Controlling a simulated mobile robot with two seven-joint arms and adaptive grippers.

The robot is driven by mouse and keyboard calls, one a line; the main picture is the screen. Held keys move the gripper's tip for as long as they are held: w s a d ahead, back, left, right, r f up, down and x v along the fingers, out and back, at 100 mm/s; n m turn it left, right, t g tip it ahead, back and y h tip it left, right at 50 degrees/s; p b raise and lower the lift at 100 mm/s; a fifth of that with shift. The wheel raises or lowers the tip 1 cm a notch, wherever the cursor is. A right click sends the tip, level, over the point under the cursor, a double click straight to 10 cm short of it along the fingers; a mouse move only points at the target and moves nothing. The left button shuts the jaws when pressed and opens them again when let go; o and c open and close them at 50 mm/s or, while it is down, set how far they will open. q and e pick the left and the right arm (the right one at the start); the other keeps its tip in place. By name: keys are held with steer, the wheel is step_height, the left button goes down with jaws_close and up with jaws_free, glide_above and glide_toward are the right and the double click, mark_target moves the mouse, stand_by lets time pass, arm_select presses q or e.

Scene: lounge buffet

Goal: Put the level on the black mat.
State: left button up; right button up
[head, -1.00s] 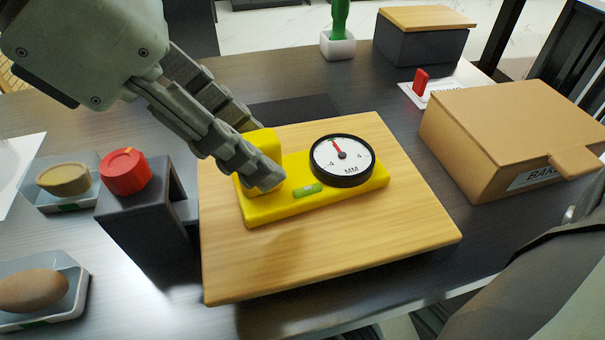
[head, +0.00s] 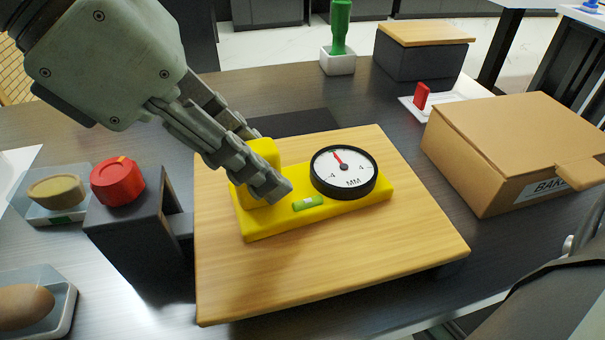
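The level is a yellow base with a round white dial (head: 344,170) and a green vial (head: 308,203). It lies on a wooden board (head: 330,255) in the middle of the head view. My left gripper (head: 262,170) comes from the upper left, its fingers on either side of the level's raised yellow block; it looks shut on it. The far finger is partly hidden. The black mat (head: 297,122) lies flat behind the board, its near part hidden by the board and gripper.
A dark stand (head: 133,233) with a red knob (head: 117,182) is left of the board, near small trays (head: 60,212). A cardboard box (head: 510,135) is on the right. A green-handled item (head: 340,30) in a white holder stands behind the mat.

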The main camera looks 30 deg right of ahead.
arm_select(q)
jaws_close()
steer(key=shift+r, duration=0.15)
steer(key=shift+r+p, duration=1.25)
steer(key=shift+r, duration=1.25)
steer(key=shift+d+r+p, duration=0.1)
steer(key=shift+r+p, duration=0.4)
steer(key=shift+r, duration=0.45)
steer(key=shift+w+r, duration=0.1)
